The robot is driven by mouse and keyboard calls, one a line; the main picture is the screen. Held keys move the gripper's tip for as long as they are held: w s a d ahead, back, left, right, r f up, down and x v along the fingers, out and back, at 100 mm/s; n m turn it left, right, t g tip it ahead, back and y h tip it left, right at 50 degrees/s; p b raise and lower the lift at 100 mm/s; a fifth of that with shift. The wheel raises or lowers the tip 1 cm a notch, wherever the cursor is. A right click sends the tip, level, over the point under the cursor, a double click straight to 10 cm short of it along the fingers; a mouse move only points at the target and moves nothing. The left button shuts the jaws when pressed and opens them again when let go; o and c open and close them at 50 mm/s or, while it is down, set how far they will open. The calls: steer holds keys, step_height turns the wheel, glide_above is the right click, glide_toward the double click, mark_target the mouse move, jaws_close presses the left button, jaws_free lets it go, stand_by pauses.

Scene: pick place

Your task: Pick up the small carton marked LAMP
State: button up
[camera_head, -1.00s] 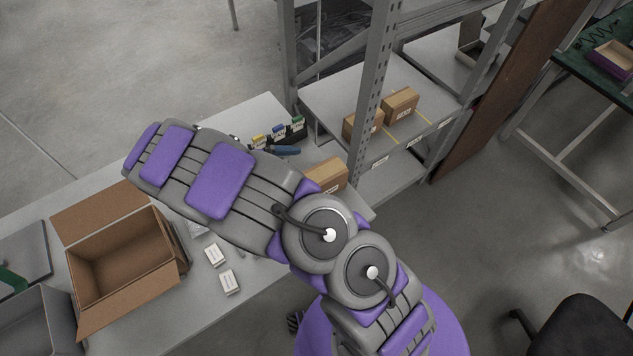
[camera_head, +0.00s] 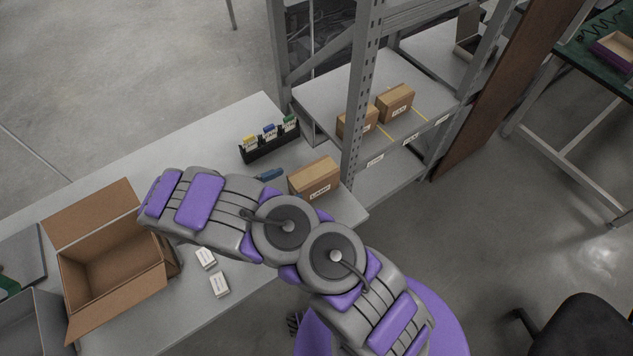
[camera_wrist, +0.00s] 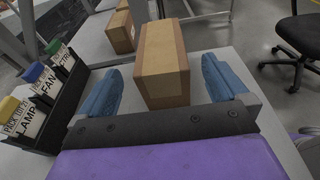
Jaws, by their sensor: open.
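The small brown carton marked LAMP (camera_head: 315,179) stands on the white table at its right end, beside the shelf rack. In the wrist view the carton (camera_wrist: 162,68) is upright, just ahead of and between the fingers. My gripper (camera_wrist: 163,86) is open, with one blue finger to each side of the carton and gaps on both sides. In the head view only a bit of a blue finger (camera_head: 270,175) shows, left of the carton; my arm hides the rest of the gripper.
A black holder (camera_head: 270,145) with several coloured-top cards stands left of the carton; the rack post (camera_head: 362,110) is close on its right. Two cartons (camera_head: 395,103) sit on the shelf. An open cardboard box (camera_head: 108,258) and two small white boxes (camera_head: 219,284) are on the table.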

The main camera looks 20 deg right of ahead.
mark_target(305, 176)
steer(key=shift+b+x, duration=0.3)
steer(key=shift+x, duration=0.9)
steer(key=shift+w+a+f, duration=0.3)
steer(key=shift+w+f, duration=0.05)
steer(key=shift+f, duration=0.05)
steer(key=x, duration=0.2)
steer(key=b+x, duration=0.1)
steer(key=x, duration=0.1)
steer(key=s+b+x, duration=0.1)
steer(key=x, duration=0.2)
steer(key=shift+d+r, duration=0.15)
steer(key=shift+d, duration=0.05)
steer(key=shift+a, duration=0.9)
steer(key=shift+c, duration=1.5)
steer(key=shift+d, duration=0.75)
steer(key=c, duration=0.6)
steer(key=shift+a, duration=0.15)
steer(key=c, duration=0.3)
steer(key=shift+a, duration=0.45)
steer(key=shift+r, duration=0.15)
